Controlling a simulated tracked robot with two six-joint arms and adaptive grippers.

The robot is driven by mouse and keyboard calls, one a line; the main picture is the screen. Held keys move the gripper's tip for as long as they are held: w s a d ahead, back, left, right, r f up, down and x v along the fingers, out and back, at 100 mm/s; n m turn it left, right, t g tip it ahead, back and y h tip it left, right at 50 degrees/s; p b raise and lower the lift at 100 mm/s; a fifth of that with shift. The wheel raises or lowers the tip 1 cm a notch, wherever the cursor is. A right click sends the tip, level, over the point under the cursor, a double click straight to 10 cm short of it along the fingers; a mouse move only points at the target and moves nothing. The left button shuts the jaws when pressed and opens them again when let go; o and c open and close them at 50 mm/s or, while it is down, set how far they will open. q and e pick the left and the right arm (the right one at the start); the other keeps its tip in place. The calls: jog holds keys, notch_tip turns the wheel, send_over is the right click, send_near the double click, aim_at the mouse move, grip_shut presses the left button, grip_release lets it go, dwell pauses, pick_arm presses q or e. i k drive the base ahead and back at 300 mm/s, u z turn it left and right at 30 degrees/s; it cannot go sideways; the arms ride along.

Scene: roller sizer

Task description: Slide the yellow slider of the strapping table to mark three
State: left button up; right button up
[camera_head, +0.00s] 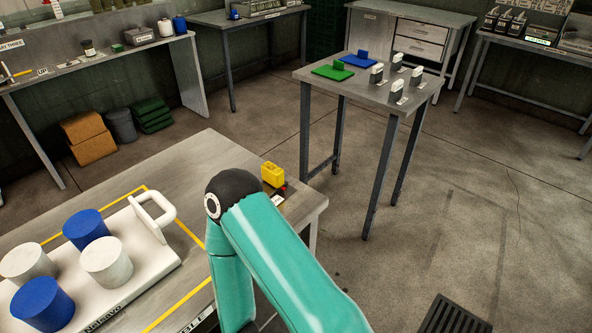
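A yellow block (273,174), which looks like the slider, sits near the far right corner of the near table (185,165). Small dark and red parts (284,191) lie just in front of it, partly hidden by my teal arm. No numbered marks can be read there. The end of a label (196,319) shows on the table's front edge, too cut off to read fully. One teal arm of mine rises from the bottom and bends at a dark joint left of and nearer than the yellow block. Neither gripper shows in the head view.
A white tray (152,263) with a handle and several blue and white cylinders stands on the left of the near table, inside yellow lines. A small table (345,88) with green and blue plates stands beyond. Open floor lies to the right, with a dark grate (455,315).

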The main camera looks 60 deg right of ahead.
aim_at(272, 174)
jog(key=z, duration=0.05)
jog(key=k, duration=1.4)
jog(key=z, duration=0.4)
jog(key=i, duration=1)
jog(key=z, duration=0.05)
